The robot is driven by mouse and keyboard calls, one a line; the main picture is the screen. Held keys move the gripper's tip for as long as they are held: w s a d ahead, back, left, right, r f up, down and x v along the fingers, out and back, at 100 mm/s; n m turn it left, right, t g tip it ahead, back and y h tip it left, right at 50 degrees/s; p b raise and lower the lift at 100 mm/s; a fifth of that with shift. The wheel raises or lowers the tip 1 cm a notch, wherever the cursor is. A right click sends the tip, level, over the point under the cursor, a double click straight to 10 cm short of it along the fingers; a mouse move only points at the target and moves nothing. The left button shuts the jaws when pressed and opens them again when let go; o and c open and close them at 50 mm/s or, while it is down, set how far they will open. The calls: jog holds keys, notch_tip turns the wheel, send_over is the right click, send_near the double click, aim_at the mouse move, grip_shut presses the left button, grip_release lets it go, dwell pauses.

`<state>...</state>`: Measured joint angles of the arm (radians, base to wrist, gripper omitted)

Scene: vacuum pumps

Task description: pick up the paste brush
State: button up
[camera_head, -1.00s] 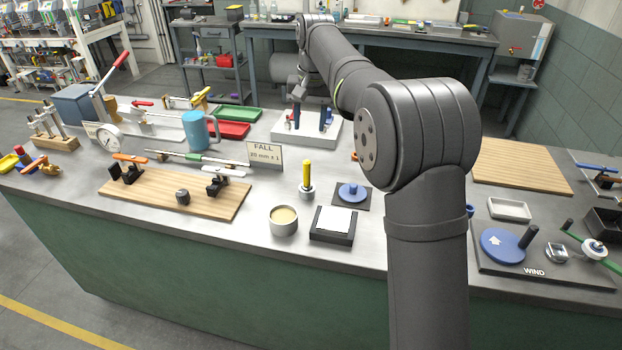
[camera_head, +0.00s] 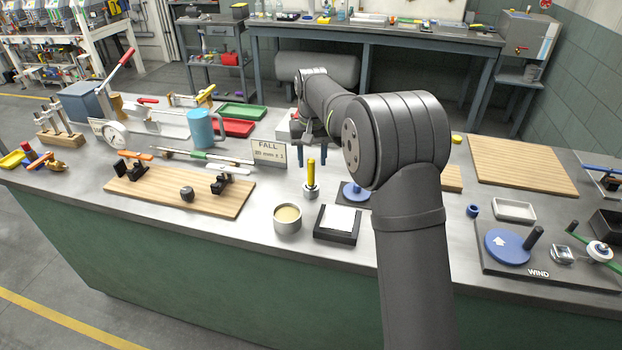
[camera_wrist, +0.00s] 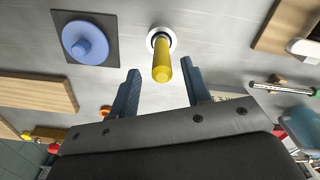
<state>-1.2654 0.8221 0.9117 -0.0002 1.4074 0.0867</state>
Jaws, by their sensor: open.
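The paste brush, seen as a yellow upright handle (camera_head: 311,173), stands in a small round pale holder (camera_head: 310,192) on the bench. Its bristles are hidden. My gripper (camera_head: 313,155) is open and empty, with its blue fingers just behind and above the handle top in the head view. In the wrist view the yellow handle (camera_wrist: 162,62) points toward the camera, and my open gripper (camera_wrist: 162,68) has one finger on each side of its near end, with clear gaps. I cannot tell how deep the handle sits between them.
A pot of beige paste (camera_head: 288,217) and a black tray with a white pad (camera_head: 338,223) stand in front of the brush. A blue knob on a dark plate (camera_head: 355,193) is to its right. A FALL sign (camera_head: 269,153) and a wooden board (camera_head: 233,197) are to its left.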

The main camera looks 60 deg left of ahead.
aim_at(311, 184)
jog(key=f, duration=0.5)
jog(key=shift+s+d+f, duration=0.1)
jog(key=shift+s+d, duration=0.1)
jog(key=shift+s, duration=0.1)
grip_shut()
